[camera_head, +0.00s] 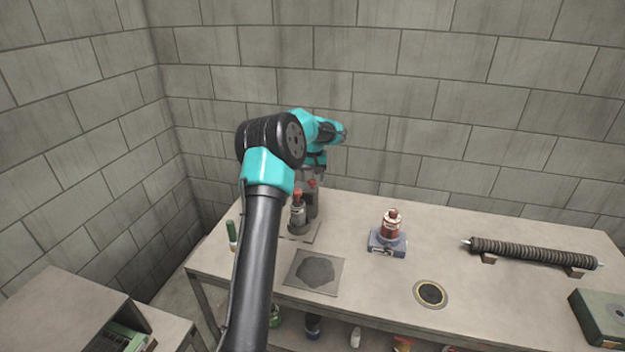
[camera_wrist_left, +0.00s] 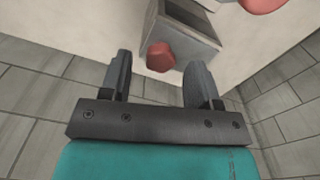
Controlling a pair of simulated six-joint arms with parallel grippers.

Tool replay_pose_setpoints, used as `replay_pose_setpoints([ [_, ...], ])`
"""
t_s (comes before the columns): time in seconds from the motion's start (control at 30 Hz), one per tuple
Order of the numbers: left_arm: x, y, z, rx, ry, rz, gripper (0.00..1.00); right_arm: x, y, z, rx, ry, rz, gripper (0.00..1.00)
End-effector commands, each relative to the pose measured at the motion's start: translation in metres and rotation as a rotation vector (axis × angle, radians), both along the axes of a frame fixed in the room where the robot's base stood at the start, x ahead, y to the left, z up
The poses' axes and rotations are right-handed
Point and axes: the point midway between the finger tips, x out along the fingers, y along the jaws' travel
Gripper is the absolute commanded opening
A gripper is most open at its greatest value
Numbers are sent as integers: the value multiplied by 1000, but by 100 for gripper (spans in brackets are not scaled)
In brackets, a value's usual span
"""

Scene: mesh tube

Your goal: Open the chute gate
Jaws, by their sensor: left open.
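A grey metal box-like fitting (camera_wrist_left: 185,38) with a red knob (camera_wrist_left: 160,57) shows in the left wrist view. It appears to be the chute gate, though no label confirms this. My left gripper (camera_wrist_left: 160,62) is open, and in that view the knob appears between its two fingertips, with space on both sides. Another rounded red part is cut off at the top edge. In the head view, two dark upright fittings with red tops (camera_head: 298,214) stand at the left back of the table, partly behind my left arm. My left gripper (camera_head: 318,172) is above them, small and partly hidden. My right gripper is not in view.
A square plate with a dark patch (camera_head: 315,271) lies in front of the fittings. A red-topped device on a blue-grey base (camera_head: 388,238), a round port (camera_head: 431,293), a ribbed roller (camera_head: 530,252) and a green box (camera_head: 603,318) are to the right. Block walls stand behind and left.

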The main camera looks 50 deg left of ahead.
Motion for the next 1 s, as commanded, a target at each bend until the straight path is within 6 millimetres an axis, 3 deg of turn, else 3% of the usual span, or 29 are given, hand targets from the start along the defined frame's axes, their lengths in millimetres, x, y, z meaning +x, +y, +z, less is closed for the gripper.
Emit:
replay_pose_setpoints([
  [0.13, 0, 0, -10, -1, 1, 1, 56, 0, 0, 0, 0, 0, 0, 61],
  [0.43, 0, 0, -12, 0, 0, 0, 56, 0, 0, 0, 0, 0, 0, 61],
  [1.0, 0, 0, -11, 0, 0, 0, 2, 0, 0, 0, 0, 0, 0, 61],
])
